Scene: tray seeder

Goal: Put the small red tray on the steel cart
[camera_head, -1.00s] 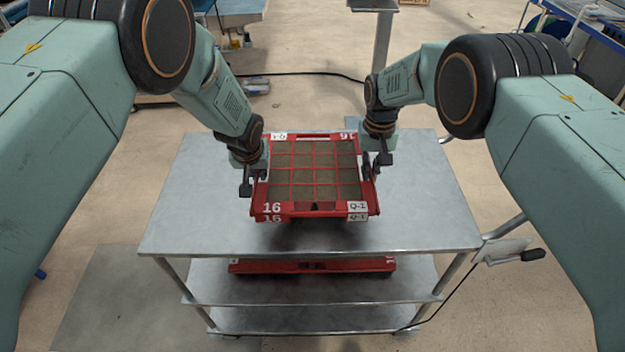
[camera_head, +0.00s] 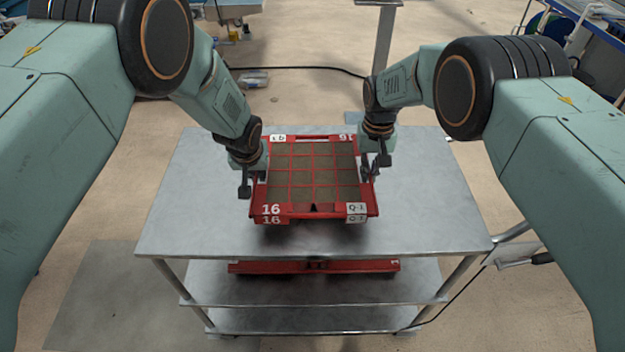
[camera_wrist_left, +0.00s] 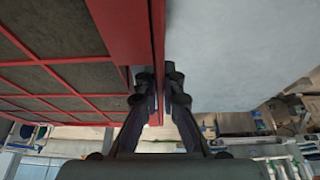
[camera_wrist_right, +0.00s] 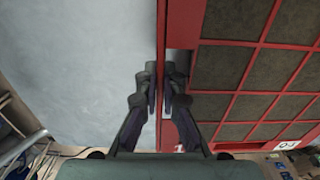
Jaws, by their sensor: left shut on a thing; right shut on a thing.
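The small red tray (camera_head: 313,210) has a grid of soil-filled cells and labels "16" and "Q-1". It is over the steel cart's top (camera_head: 420,215), with a shadow under its near edge; I cannot tell for sure whether it touches. My left gripper (camera_head: 256,180) is shut on the tray's left rim, which also shows in the left wrist view (camera_wrist_left: 158,60). My right gripper (camera_head: 372,168) is shut on the right rim, which also shows in the right wrist view (camera_wrist_right: 161,50). The tray looks about level.
Another red tray (camera_head: 310,267) lies on the cart's lower shelf. The cart's top is bare around the held tray. A handle (camera_head: 515,255) sticks out at the cart's right side. A black cable (camera_head: 300,69) runs over the floor behind.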

